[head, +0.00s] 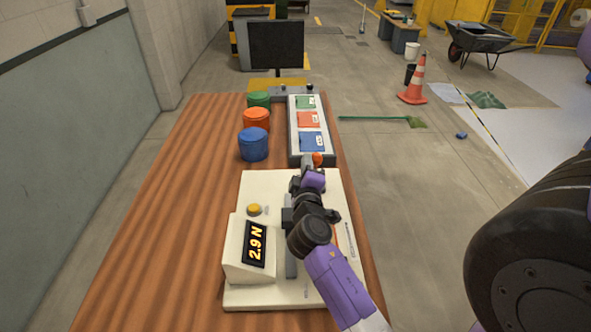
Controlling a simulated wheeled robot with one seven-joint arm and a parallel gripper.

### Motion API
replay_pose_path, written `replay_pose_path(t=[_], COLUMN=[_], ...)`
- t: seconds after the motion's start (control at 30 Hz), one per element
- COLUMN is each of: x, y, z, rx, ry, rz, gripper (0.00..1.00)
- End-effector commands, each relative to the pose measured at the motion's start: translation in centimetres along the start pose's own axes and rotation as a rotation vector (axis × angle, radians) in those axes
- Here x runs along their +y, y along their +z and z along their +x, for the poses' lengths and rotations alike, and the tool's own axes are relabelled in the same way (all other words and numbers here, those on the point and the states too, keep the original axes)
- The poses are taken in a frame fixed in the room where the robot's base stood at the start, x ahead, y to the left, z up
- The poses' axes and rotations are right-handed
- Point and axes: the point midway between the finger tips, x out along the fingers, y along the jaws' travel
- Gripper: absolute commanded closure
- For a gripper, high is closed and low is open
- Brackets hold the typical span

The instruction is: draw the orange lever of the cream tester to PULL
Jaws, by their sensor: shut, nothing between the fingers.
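The cream tester (258,187) lies on the near part of the wooden table. Its display (255,244) reads 2.9 N, and a yellow button (254,209) sits behind the display. An orange knob (317,158), seemingly the end of the lever, shows at the tester's far edge. My gripper (309,170) is just on the near side of the knob and looks shut and empty. I cannot tell whether it touches the lever. My arm covers the tester's middle and right, hiding the lever's shaft and any PULL mark.
Behind the tester stand blue (253,144), orange (256,119) and green (259,100) round containers. A grey tray (293,142) with coloured cards lies right of them. A dark monitor (277,44) stands at the back. The table's left side is bare.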

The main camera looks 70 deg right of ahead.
Motion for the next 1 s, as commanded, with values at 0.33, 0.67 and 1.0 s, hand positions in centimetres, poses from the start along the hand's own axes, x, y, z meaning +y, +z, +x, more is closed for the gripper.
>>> replay_pose_path(t=[0.33,0.67,1.0], x=[0.9,1.3,1.3], y=[3.0,4.2,4.6], z=[0.1,0.2,0.2], rx=[-0.002,-0.002,-0.008], ry=[-0.013,-0.02,-0.02], rz=[0.248,0.353,0.366], gripper=[1.0,1.0,1.0])
